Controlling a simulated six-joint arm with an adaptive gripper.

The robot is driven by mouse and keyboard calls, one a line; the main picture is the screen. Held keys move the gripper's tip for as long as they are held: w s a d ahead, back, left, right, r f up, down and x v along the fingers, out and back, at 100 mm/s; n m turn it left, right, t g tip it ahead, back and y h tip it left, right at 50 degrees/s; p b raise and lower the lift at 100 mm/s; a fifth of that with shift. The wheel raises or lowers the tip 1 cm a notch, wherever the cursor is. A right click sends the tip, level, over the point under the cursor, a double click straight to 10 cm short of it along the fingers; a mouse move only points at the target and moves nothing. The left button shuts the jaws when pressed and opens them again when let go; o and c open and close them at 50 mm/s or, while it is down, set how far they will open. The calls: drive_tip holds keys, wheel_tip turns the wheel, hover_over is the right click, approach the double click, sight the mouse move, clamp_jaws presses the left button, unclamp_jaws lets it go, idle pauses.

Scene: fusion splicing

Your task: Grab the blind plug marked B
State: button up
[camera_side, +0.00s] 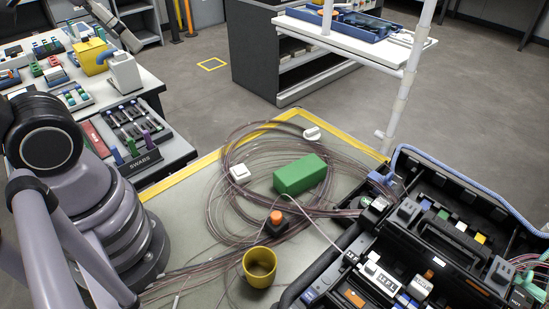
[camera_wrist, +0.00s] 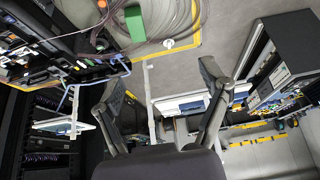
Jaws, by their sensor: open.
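My gripper (camera_wrist: 160,78) shows in the wrist view with its two dark fingers spread wide and nothing between them. In the side view I cannot make out the gripper. I cannot pick out a blind plug marked B in either view; any such letter is too small to read. A black open case (camera_side: 455,236) at the right of the side view holds several small coloured and white parts. One white piece (camera_side: 381,278) in it carries dark lettering that I cannot read. The case also shows at the upper left of the wrist view (camera_wrist: 65,45), away from my fingers.
A green block (camera_side: 300,175), a white square piece (camera_side: 240,173), an orange-topped black piece (camera_side: 276,222) and a yellow cup (camera_side: 259,267) stand among loose cable coils. A white post (camera_side: 405,85) rises behind the mat. A side bench (camera_side: 150,158) holds swabs and trays.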

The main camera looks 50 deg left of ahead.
drive_tip(key=g, duration=0.5)
hover_over(276, 215)
drive_tip(key=w, duration=0.1)
wheel_tip(276, 215, down, 26)
drive_tip(key=shift+g, duration=0.3)
drive_tip(key=f, duration=0.9)
drive_tip(key=shift+d, duration=0.2)
drive_tip(key=f, duration=0.5)
drive_tip(key=shift+s+a+f, duration=0.2)
drive_tip(key=shift+s+f, duration=0.15)
drive_tip(key=shift+s, duration=0.05)
drive_tip(key=c, duration=1.3)
